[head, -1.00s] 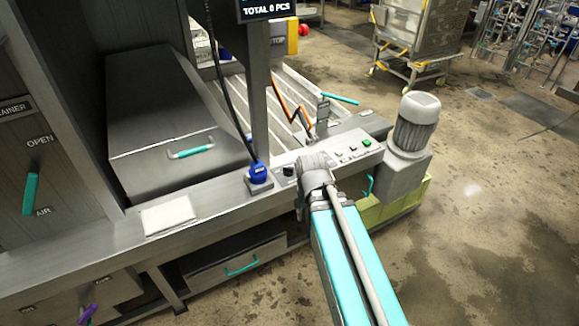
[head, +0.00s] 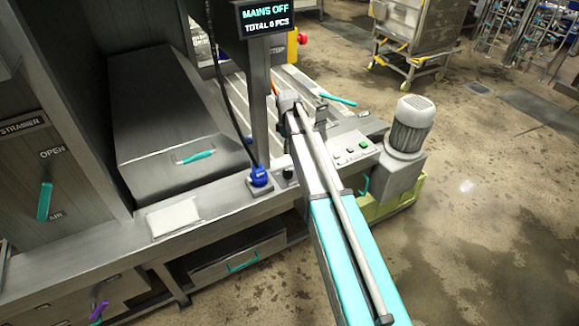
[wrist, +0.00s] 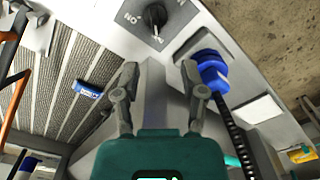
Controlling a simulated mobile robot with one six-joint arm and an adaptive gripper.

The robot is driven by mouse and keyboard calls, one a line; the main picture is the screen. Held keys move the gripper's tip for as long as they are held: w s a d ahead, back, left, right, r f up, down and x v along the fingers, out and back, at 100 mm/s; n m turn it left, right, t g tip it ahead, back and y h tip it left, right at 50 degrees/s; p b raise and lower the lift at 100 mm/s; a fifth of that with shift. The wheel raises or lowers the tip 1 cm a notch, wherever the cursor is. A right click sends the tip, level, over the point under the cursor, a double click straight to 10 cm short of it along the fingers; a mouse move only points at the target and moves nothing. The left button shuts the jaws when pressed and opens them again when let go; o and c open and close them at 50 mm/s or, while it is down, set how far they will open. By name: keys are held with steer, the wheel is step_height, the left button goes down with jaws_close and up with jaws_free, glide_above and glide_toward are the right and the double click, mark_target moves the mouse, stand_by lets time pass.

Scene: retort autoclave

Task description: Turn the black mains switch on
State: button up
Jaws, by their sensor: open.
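The black mains switch (head: 289,173) is a small round knob on the metal ledge, just right of the blue plug (head: 259,176) in the head view. In the wrist view the switch (wrist: 155,16) shows at the top, with lettering that seems to read "ON" beside it. My gripper (wrist: 158,80) is open and empty in the wrist view, its two fingers apart and pointing toward the panel post, short of the switch and not touching it. The display (head: 265,18) reads "MAINS OFF".
The blue plug also shows in the wrist view (wrist: 212,72), close beside the right finger, with its black cable. The display post (head: 259,100) stands behind it. A button panel (head: 352,150) and grey motor (head: 410,125) are to the right. Open floor lies farther right.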

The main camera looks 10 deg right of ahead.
mark_target(288, 170)
steer(key=shift+w+r+n, duration=0.2)
steer(key=shift+w+n, duration=0.1)
steer(key=shift+w, duration=0.35)
steer(key=shift+f, duration=0.15)
step_height(288, 170, down, 14)
steer(key=b, duration=1.3)
steer(key=shift+r+b, duration=0.2)
steer(key=shift+b, duration=0.15)
steer(key=shift+c, duration=0.2)
jaws_close()
steer(key=shift+d, duration=0.15)
steer(key=shift+r, duration=0.1)
